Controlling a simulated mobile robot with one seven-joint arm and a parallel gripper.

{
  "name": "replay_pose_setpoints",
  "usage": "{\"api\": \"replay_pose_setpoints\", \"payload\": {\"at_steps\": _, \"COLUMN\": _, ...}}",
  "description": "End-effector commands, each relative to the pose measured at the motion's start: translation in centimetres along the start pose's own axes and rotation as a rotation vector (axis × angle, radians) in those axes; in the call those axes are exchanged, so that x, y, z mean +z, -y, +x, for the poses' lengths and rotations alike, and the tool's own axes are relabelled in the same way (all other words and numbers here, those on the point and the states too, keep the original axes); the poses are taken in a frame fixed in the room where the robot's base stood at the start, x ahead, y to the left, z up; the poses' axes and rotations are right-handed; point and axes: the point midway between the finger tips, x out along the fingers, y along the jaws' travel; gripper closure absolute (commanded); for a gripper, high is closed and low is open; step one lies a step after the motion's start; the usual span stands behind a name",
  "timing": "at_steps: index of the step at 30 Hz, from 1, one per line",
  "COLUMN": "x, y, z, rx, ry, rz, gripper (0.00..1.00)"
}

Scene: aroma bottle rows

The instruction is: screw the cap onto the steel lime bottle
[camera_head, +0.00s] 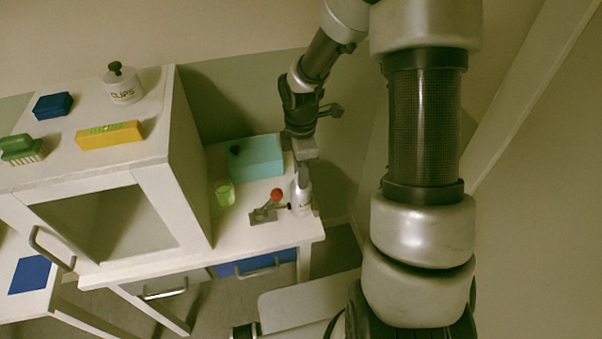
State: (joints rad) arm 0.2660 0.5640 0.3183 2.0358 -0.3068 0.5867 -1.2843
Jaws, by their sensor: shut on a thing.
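The bottle (301,198), pale and steel-grey, stands upright near the right end of the white counter, beside a toggle clamp (265,212) with a red knob. My gripper (303,176) points down directly over the bottle's top and is shut on what seems to be the cap. The fingers hide the cap and most of the bottle's neck, so I cannot tell whether the cap touches the bottle or how it sits. The clamp's dark tip is at the bottle's left side.
A green glass (225,193) and a teal box (256,157) with a dark knob stand left of the bottle. A white cabinet (190,150) rises farther left, carrying a clips jar (123,88), a yellow level (110,134), a blue box (53,105) and a green brush (20,149).

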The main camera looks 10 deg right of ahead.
Motion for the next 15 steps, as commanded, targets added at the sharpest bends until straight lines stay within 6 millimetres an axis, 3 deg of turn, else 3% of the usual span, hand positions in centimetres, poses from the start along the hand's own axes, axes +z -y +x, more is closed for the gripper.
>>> {"api": "replay_pose_setpoints", "payload": {"at_steps": 15, "x": -0.07, "y": -0.04, "z": 0.34, "rx": 0.002, "ry": 0.000, "rz": 0.885, "gripper": 0.97}}
